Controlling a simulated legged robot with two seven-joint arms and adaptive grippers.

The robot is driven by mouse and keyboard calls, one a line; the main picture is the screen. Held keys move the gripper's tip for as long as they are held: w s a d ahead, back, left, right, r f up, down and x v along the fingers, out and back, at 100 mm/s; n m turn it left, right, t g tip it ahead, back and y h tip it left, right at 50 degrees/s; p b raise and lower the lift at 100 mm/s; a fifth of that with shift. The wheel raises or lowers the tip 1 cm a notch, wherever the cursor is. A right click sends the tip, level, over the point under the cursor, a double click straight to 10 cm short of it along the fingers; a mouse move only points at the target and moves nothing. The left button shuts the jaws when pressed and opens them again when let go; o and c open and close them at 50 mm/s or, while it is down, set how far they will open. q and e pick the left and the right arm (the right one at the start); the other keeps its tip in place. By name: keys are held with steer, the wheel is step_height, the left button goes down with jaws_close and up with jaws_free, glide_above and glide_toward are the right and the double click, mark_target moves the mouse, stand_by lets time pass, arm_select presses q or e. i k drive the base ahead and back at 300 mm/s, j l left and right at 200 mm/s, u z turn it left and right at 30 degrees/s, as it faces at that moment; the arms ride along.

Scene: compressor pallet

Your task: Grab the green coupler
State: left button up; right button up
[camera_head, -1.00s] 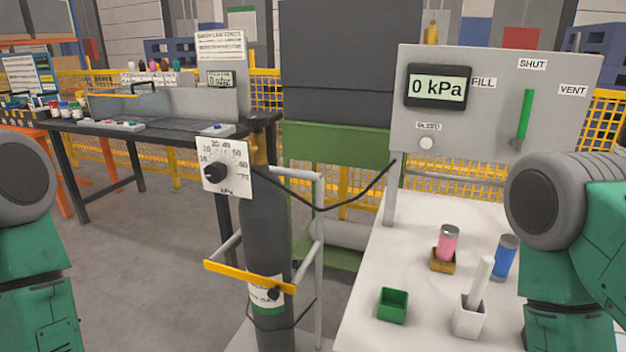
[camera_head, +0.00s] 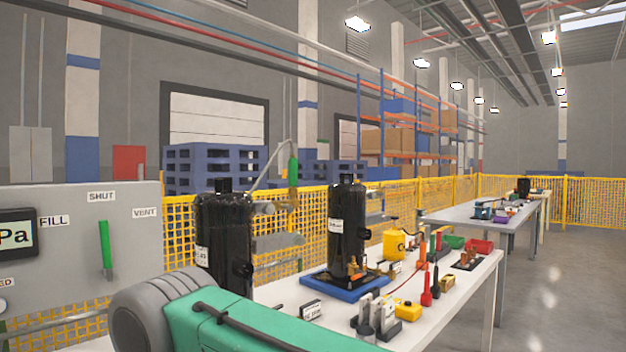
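A green, upright, cylinder-like piece (camera_head: 293,171), which looks like the green coupler, hangs at the end of a pale curved hose or pipe. It is above and behind the white table, between two black compressors, with a brass-coloured part just below it. Neither of my grippers is in view.
Two black compressors (camera_head: 346,230) (camera_head: 222,240) stand at the white table (camera_head: 478,285), one on a blue base. Tools and fittings crowd the table. A grey panel (camera_head: 60,270) with a green lever (camera_head: 105,250) is at left. Yellow mesh fencing (camera_head: 583,203) runs behind. Open floor lies at right.

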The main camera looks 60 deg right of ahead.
mark_target(292, 162)
steer(key=z, duration=1.85)
steer(key=i+l+u, duration=0.2)
steer(key=l, duration=0.35)
steer(key=i+l, duration=0.2)
steer(key=l+u, duration=0.05)
steer(key=l, duration=0.05)
